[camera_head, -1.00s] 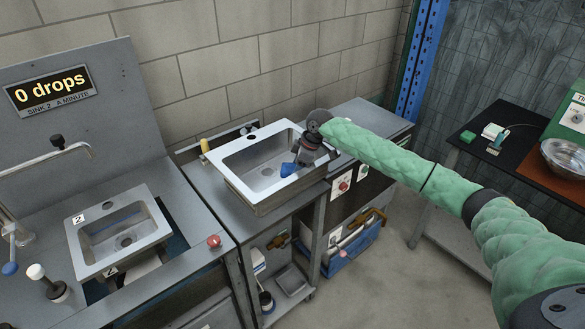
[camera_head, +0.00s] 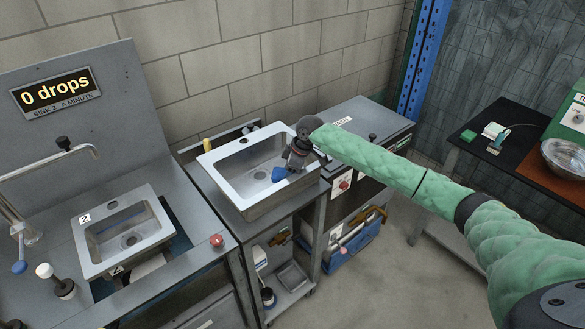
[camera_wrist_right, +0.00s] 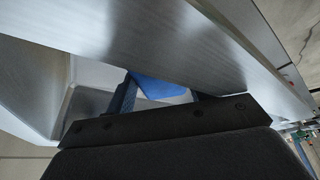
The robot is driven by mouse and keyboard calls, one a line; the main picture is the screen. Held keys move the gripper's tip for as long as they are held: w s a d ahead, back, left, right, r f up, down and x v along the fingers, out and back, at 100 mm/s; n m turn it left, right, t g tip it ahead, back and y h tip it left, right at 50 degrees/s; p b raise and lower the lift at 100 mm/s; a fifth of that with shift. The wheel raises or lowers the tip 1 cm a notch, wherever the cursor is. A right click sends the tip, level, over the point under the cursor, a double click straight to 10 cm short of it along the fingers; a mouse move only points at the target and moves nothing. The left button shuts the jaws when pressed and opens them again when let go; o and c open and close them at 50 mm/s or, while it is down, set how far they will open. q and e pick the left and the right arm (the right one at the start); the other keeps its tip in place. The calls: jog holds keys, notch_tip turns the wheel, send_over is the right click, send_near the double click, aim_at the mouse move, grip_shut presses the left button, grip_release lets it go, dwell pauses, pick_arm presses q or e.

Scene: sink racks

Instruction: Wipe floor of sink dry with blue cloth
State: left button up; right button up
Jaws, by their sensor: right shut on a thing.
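A steel sink (camera_head: 208,163) sits on the bench at the centre of the head view. My right gripper (camera_head: 285,171) reaches over its right rim, pointing down into the basin. It is shut on the blue cloth (camera_head: 279,175), which shows as a small blue patch below the fingers. In the right wrist view the blue cloth (camera_wrist_right: 158,87) lies between the two dark fingers, partly hidden by the gripper body and a large steel surface. I cannot tell whether the cloth touches the sink floor. My left gripper is not in view.
A second sink marked 2 (camera_head: 90,262) stands at left, with a tap (camera_head: 75,149) behind it and a sign reading "0 drops" (camera_head: 56,92). A red knob (camera_head: 217,240) is on the bench between the sinks. A grey cabinet (camera_head: 365,117) adjoins the right side.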

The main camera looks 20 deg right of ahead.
aim_at(280, 172)
jog(key=shift+s+a+f, duration=0.15)
jog(key=shift+s+f, duration=0.05)
jog(key=shift+f, duration=0.2)
jog(key=shift+s+a+f, duration=0.15)
jog(key=shift+s+f, duration=0.05)
jog(key=shift+f, duration=0.2)
jog(key=shift+w+a+r+p, duration=0.1)
jog(key=shift+w+r+p, duration=0.05)
jog(key=shift+r+p, duration=0.4)
jog(key=shift+w+r+p, duration=0.1)
jog(key=shift+r+p, duration=0.3)
jog(key=shift+r, duration=0.15)
jog(key=shift+w+d+r+p, duration=0.1)
jog(key=shift+r+p, duration=0.6)
jog(key=shift+r, duration=0.4)
jog(key=shift+w+d+r+p, duration=0.1)
jog(key=shift+r+p, duration=0.55)
jog(key=shift+r, duration=0.4)
jog(key=shift+r, duration=0.1)
jog(key=shift+s+r+p, duration=0.1)
jog(key=shift+r+p, duration=1.3)
jog(key=shift+r, duration=0.1)
